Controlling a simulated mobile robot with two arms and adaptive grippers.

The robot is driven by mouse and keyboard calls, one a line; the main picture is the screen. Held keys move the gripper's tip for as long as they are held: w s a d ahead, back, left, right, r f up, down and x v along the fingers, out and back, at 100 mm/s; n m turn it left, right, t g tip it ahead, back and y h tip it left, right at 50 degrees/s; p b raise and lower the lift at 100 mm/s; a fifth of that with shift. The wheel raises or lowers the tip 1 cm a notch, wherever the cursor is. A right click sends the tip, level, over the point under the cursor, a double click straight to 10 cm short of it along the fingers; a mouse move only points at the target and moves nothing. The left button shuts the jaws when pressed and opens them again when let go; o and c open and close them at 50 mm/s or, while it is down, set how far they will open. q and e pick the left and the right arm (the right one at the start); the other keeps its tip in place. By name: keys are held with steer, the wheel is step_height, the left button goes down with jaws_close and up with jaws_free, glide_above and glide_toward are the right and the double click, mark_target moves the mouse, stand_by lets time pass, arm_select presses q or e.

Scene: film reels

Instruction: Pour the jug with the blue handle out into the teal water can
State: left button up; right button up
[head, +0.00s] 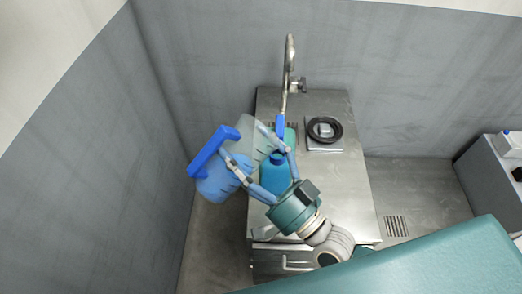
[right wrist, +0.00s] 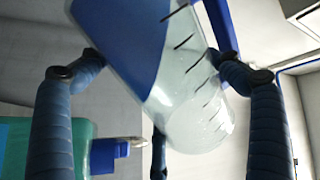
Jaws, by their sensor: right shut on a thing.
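The clear jug (head: 215,185) with the blue handle (head: 212,150) is held in the air on the left side of the steel counter. Blue liquid shows inside it. It is tilted, its clear end (head: 254,141) toward the counter; it also shows close up in the right wrist view (right wrist: 190,105). My right gripper (head: 258,155) is shut on the jug, its fingers on either side. The teal water can (head: 290,135) stands on the counter behind the gripper, partly hidden. Its teal side and a blue fitting show in the right wrist view (right wrist: 104,155). My left gripper is out of view.
A metal tap (head: 289,60) rises at the back of the steel counter (head: 345,190). A dark ring-shaped reel (head: 324,130) lies right of the can. Grey walls stand close on the left and behind. A grey cabinet (head: 490,180) is at far right.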

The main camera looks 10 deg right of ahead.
steer(key=shift+d+f+m+t+h+b, duration=0.25)
steer(key=shift+f+m+b, duration=0.35)
steer(key=shift+b, duration=0.3)
steer(key=shift+r, duration=0.15)
steer(key=shift+r+m, duration=0.25)
steer(key=shift+m, duration=0.55)
steer(key=shift+r+t+h, duration=0.1)
steer(key=shift+t+h, duration=0.15)
steer(key=shift+h, duration=0.1)
steer(key=shift+r+m, duration=0.25)
steer(key=shift+m, duration=0.45)
steer(key=shift+r+t+h+p, duration=0.1)
steer(key=shift+t+h+p, duration=0.2)
steer(key=shift+r+m, duration=0.25)
steer(key=shift+m, duration=0.45)
